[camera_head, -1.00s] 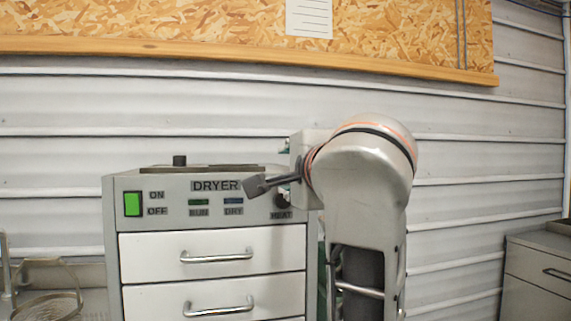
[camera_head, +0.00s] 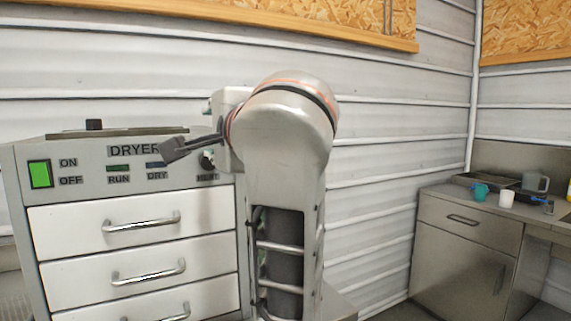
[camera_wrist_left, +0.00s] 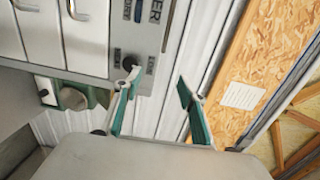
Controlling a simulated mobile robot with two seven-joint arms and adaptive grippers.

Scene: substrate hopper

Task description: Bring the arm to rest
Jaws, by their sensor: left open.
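My left arm rises in the middle of the head view, and its left gripper (camera_head: 180,148) points left across the right part of the dryer's front panel. In the left wrist view the two fingers of the left gripper (camera_wrist_left: 158,88) stand apart with nothing between them. The dryer (camera_head: 80,160) is a grey cabinet with a green switch (camera_head: 40,174) and white drawers. The gripper and arm hide part of its panel at the right, including some lettering. I cannot tell from these views how far the fingers are from the panel. My right gripper is in neither view.
A steel cabinet (camera_head: 467,235) stands at the right, with a teal cup (camera_head: 480,191), a white cup (camera_head: 506,198) and a grey mug (camera_head: 535,181) on top. A corrugated wall (camera_head: 380,130) lies behind. A paper sheet (camera_wrist_left: 243,96) hangs on the chipboard in the wrist view.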

